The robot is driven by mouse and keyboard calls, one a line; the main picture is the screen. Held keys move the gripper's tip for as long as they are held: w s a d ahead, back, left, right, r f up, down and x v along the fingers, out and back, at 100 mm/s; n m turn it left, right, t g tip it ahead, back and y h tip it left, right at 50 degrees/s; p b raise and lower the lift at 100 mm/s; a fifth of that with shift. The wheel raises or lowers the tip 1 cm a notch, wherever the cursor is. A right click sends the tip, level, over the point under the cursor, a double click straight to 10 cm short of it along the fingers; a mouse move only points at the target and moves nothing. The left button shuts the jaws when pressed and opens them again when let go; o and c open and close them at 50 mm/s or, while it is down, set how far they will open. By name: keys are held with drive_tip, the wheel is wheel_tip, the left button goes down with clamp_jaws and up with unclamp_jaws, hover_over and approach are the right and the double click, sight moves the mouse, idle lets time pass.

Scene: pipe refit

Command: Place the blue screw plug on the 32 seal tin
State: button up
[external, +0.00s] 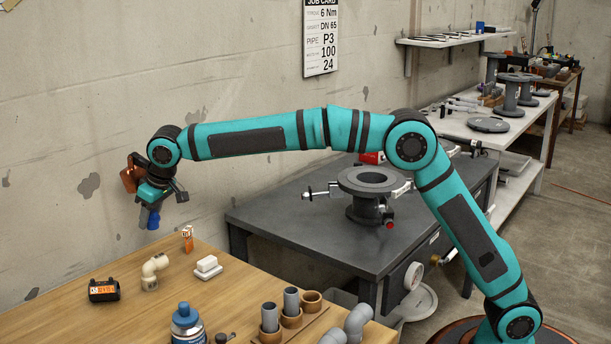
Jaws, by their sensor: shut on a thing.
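My gripper (148,207) points down above the back left part of the wooden table, well clear of its top. It is shut on the blue screw plug (153,220), which shows as a small blue piece at the fingertips. The fingers hide part of the plug. I cannot make out a tin marked 32 in this view.
On the wooden table (229,292) are a black device with an orange label (104,291), a cream elbow pipe (153,271), a small orange item (187,238), white blocks (207,267), a blue bottle (186,326) and a rack of grey pipes (291,320). A dark workbench (290,217) carries a flanged valve (372,190).

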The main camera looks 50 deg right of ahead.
drive_tip(key=shift+r, duration=0.45)
drive_tip(key=w+d+r+m, duration=0.1)
drive_tip(key=d+r, duration=0.1)
drive_tip(key=d, duration=0.7)
drive_tip(key=w+d+r, duration=0.2)
drive_tip(key=d, duration=0.8)
drive_tip(key=w+d+r+m, duration=0.1)
drive_tip(key=d+r, duration=0.2)
drive_tip(key=d, duration=0.6)
drive_tip(key=s+d+r+m+h, duration=0.1)
drive_tip(key=s+d+r, duration=0.2)
drive_tip(key=d, duration=1.3)
drive_tip(key=s+d+r+m+h, duration=0.1)
drive_tip(key=s+d+r+m, duration=0.1)
drive_tip(key=d, duration=1.3)
drive_tip(key=d+f+m+g+h, duration=0.25)
drive_tip(key=d+m, duration=0.85)
drive_tip(key=d, duration=3.8)
drive_tip(key=shift+t+h, duration=0.35)
drive_tip(key=shift+h, duration=0.2)
drive_tip(key=shift+d+f, duration=0.15)
drive_tip(key=shift+f, duration=2.4)
drive_tip(key=shift+d+f, duration=0.1)
drive_tip(key=shift+f, duration=2.4)
drive_tip(key=shift+f, duration=0.15)
